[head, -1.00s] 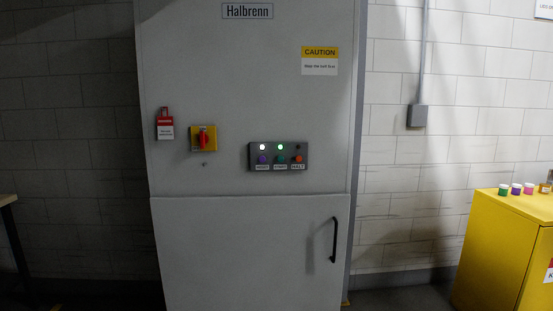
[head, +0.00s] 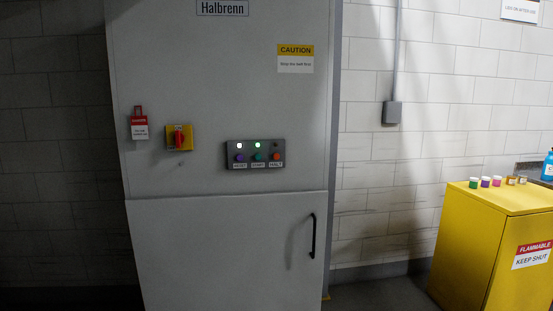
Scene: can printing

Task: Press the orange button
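The orange button (head: 277,156) is the rightmost of three buttons on a dark control panel (head: 231,147) on the grey cabinet (head: 220,90). A label under it seems to read HALT. A purple button (head: 240,157) and a green button (head: 258,156) sit to its left. Neither of my grippers shows in the head view.
A red rotary switch (head: 180,137) on a yellow plate and a red danger tag (head: 139,124) are left of the panel. A black door handle (head: 313,236) is below right. A yellow flammables cabinet (head: 475,235) with small jars on top stands at right. Floor between shows clear.

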